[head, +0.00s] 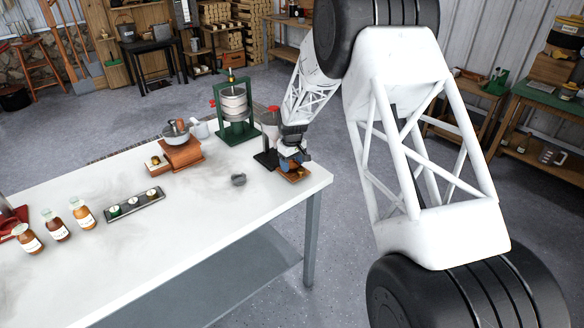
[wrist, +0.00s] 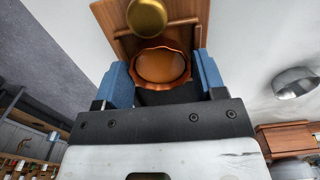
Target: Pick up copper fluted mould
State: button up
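The copper fluted mould (wrist: 163,66) is round with a wavy rim. In the wrist view it lies between the two blue fingers of my gripper (wrist: 163,72), over a brown wooden board (wrist: 197,22). The fingers are spread, one on each side of the rim, with very little room between. I cannot make out firm contact. In the head view my gripper (head: 291,158) is low over the wooden board (head: 296,176) at the table's right end. The mould is hard to make out there behind the fingers.
A round brass piece (wrist: 148,18) is on the board close beyond the mould. A small grey metal bowl (head: 238,180) sits to the left on the white table (head: 215,225). A green press (head: 236,108) and a wooden grinder (head: 182,153) stand behind. The table's front middle is clear.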

aim_at(292, 165)
jog(key=c, duration=0.3)
jog(key=shift+c, duration=0.2)
jog(key=shift+r, duration=0.2)
jog(key=shift+r, duration=3.25)
jog(key=shift+r, duration=0.1)
